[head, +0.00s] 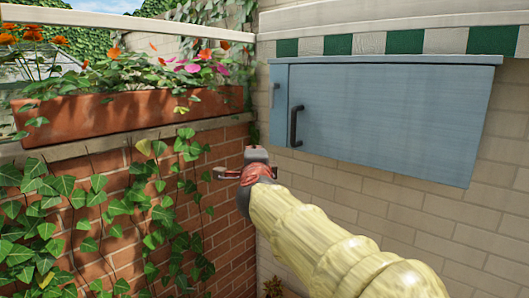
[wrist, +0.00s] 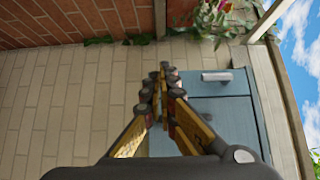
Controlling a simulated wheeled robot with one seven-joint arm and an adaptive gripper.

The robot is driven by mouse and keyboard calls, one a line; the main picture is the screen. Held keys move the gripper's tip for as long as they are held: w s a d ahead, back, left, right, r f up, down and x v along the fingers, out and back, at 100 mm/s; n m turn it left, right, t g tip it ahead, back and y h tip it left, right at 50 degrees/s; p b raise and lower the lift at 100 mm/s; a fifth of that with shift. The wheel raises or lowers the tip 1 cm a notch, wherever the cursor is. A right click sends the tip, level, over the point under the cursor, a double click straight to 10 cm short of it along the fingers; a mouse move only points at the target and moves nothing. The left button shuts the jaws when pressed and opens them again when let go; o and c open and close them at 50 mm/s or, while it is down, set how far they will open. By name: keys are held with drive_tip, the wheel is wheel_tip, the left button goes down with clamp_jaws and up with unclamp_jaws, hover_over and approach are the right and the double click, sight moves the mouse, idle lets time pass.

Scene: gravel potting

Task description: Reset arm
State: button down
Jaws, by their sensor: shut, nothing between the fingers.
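My arm reaches up from the lower right of the head view in a ribbed pale yellow cover. My gripper (head: 256,156) is at its far end, in front of the corner between the brick wall and the pale wall. In the wrist view my gripper (wrist: 161,82) shows two yellow and dark fingers that meet at the tips, with nothing held. The fingers partly cover the blue cabinet (wrist: 222,120) behind them. I cannot tell the exact gap between the gripper and the cabinet.
The blue wall cabinet (head: 395,120) hangs to the right of the gripper, its doors shut, with a dark handle (head: 295,125). A terracotta planter (head: 130,113) of flowers stands on the ivy-covered brick wall (head: 110,210) at left. Bare pale wall (head: 440,222) lies below the cabinet.

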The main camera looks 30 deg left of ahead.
drive_tip(key=s+a+f+n+g+y+b, duration=0.25)
drive_tip(key=s+f+n+g, duration=0.7)
drive_tip(key=s+f, duration=0.6)
drive_tip(key=s+d+f+h+b, duration=0.3)
drive_tip(key=s+d+f+b, duration=0.3)
drive_tip(key=d+f, duration=0.9)
drive_tip(key=s+d+f+n+h+b, duration=0.1)
drive_tip(key=s+d+f+h+b, duration=0.3)
drive_tip(key=d+f+b, duration=0.7)
drive_tip(key=s+d+f+n+h+b, duration=0.1)
drive_tip(key=s+d+f+h+b, duration=0.3)
drive_tip(key=d+f, duration=1.5)
drive_tip(key=s+d+b, duration=0.4)
drive_tip(key=d+b, duration=0.1)
drive_tip(key=d, duration=0.7)
drive_tip(key=shift+d, duration=0.3)
drive_tip(key=c, duration=2.6)
unclamp_jaws()
drive_tip(key=shift+g+h, duration=0.25)
